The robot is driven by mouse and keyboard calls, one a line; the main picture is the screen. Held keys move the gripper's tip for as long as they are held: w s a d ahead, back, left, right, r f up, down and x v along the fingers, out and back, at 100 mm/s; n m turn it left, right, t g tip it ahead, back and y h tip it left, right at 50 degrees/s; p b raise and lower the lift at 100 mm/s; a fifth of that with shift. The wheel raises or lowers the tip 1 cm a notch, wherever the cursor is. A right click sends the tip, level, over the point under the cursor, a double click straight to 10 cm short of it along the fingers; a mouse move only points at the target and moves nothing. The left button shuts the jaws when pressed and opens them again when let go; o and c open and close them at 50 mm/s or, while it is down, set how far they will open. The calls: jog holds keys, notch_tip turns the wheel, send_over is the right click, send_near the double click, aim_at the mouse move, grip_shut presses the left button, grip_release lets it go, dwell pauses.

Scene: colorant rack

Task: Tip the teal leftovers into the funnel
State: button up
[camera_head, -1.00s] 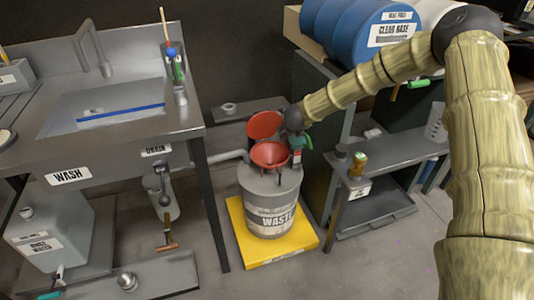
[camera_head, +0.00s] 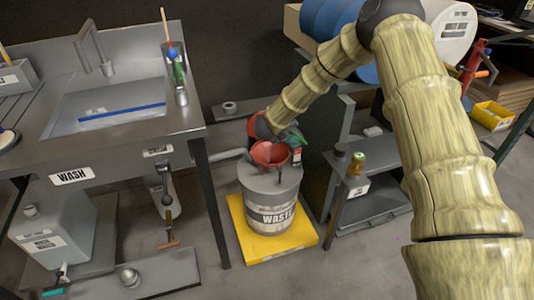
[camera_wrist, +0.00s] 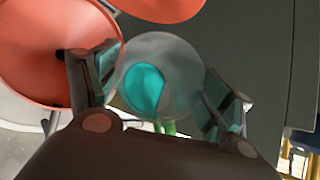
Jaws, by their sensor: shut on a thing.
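My gripper (camera_wrist: 158,92) is shut on a clear round cup (camera_wrist: 185,65), with one finger on each side of it. Teal liquid (camera_wrist: 145,88) shows inside the cup, lying toward its left side in the wrist view. I cannot tell exactly how far the cup is tilted. The red funnel (camera_head: 269,157) sits on top of the grey waste drum (camera_head: 270,192). It also shows at the left of the wrist view (camera_wrist: 50,45), close beside the cup. In the head view my gripper (camera_head: 286,137) is just above and behind the funnel, and the cup is not clear there.
A red round lid (camera_wrist: 165,6) stands behind the funnel. The drum stands on a yellow tray (camera_head: 248,243). A grey bench (camera_head: 385,152) with a small amber jar (camera_head: 357,163) is at the right. The sink (camera_head: 110,110) is at the left.

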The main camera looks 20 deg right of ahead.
jog(key=shift+w+a+f+n+h, duration=0.15)
jog(key=shift+a+f+n+h, duration=0.5)
jog(key=shift+h, duration=0.25)
dwell(0.7)
jog(key=shift+a+f+n+t+h+b, duration=0.2)
jog(key=shift+f+n+h+b, duration=0.25)
jog(key=shift+f+h, duration=0.2)
jog(key=shift+a+f+n+t+h+b, duration=0.1)
jog(key=shift+a+f+n+h+b, duration=0.1)
jog(key=shift+f+n+h+b, duration=0.3)
dwell(1.4)
jog(key=shift+w+a+f+n+h+b, duration=0.2)
jog(key=shift+a+f+n+h+b, duration=0.1)
jog(key=shift+a+f+h+b, duration=0.5)
dwell(1.5)
jog(key=shift+a+r+n+t+h+b, duration=0.15)
jog(key=shift+a+n+t+h+b, duration=0.2)
jog(key=shift+n+b, duration=0.1)
dwell(1.1)
